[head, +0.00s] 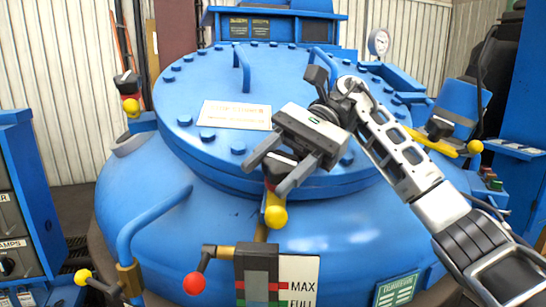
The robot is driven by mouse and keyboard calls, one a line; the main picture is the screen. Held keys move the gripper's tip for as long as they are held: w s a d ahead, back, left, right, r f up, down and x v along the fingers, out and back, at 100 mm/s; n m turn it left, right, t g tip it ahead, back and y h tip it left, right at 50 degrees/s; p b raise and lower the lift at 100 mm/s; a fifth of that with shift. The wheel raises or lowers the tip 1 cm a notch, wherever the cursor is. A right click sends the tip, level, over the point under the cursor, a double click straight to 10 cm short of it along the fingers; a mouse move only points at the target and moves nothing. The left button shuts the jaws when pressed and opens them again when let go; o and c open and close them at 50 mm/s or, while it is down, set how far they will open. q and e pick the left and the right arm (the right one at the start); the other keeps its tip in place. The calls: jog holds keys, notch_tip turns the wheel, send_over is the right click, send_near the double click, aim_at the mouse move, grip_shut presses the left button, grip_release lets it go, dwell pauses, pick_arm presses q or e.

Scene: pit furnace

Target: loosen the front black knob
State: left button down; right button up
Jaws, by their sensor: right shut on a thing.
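The front black knob (280,170) sits above a yellow fitting with a yellow ball (276,216) at the front edge of the round blue lid (175,115). My right gripper (267,179) reaches over the lid from the right and is shut on this knob, one finger on each side. The fingers and gripper body hide part of the knob. My left gripper is not in view. Similar dark knobs stand at the lid's left side (127,80) and right side (438,128), each by a yellow ball.
A blue pipe handle (135,225) and a red-ball lever (195,283) stand below the lid at front left, near a MAX/FULL gauge plate (300,275). Blue lid handles (242,65) rise behind the gripper. Blue cabinets (35,200) flank the furnace.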

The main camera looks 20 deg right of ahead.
jog(key=shift+g+h, duration=0.3)
jog(key=shift+g, duration=0.1)
jog(key=shift+f, duration=0.1)
jog(key=o, duration=1)
